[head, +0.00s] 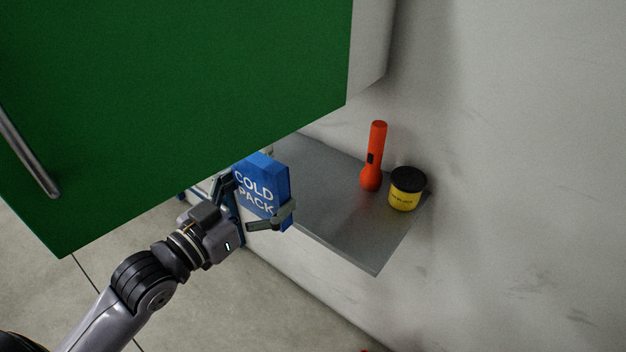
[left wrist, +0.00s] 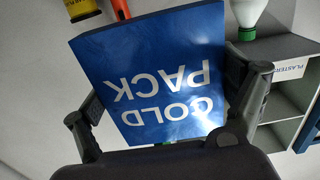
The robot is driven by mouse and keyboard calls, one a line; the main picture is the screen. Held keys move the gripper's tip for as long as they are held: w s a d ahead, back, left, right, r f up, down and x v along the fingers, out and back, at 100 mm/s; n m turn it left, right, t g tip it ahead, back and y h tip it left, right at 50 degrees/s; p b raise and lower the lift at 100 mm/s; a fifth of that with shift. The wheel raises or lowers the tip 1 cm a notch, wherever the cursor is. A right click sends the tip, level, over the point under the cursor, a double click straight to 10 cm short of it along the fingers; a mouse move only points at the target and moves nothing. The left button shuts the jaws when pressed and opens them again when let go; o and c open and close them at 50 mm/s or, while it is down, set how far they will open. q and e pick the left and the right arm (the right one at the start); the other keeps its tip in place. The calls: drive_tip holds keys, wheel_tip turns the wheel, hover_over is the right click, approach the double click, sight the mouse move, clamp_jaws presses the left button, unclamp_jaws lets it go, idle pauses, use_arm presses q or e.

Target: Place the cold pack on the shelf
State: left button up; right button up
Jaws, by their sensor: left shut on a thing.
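The blue cold pack (head: 262,184) is held upright in my left gripper (head: 254,207), near the front left part of the grey shelf (head: 345,235). In the left wrist view the cold pack (left wrist: 155,75) fills the middle, its lettering upside down, with a finger of my left gripper (left wrist: 165,115) on each side. I cannot tell whether its base touches the shelf. My right gripper is not in view.
A red flashlight (head: 373,160) and a yellow jar with a black lid (head: 406,189) stand on the shelf. A green cabinet door (head: 180,90) hangs over the left. A white bottle (left wrist: 248,15) and a grey compartment unit (left wrist: 285,95) show in the left wrist view. The shelf's front right is clear.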

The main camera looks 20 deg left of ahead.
use_arm(q)
drive_tip(key=f+b+x, duration=0.1)
drive_tip(key=x, duration=0.4)
drive_tip(key=f+b+x, duration=0.1)
drive_tip(key=x, duration=0.4)
drive_tip(key=f+b+x, duration=0.1)
drive_tip(key=x, duration=0.3)
drive_tip(key=shift+w+f, duration=0.15)
drive_tip(key=shift+w, duration=0.25)
drive_tip(key=shift+w+d+f, duration=0.15)
drive_tip(key=shift+f, duration=1.75)
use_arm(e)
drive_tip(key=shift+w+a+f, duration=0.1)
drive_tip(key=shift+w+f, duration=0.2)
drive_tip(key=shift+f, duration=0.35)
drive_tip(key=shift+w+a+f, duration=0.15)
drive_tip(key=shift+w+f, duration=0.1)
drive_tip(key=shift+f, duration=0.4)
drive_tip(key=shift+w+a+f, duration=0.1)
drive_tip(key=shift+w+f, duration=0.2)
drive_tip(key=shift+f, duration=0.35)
use_arm(q)
drive_tip(key=shift+f, duration=0.15)
drive_tip(key=o, duration=0.9)
drive_tip(key=shift+o, duration=0.7)
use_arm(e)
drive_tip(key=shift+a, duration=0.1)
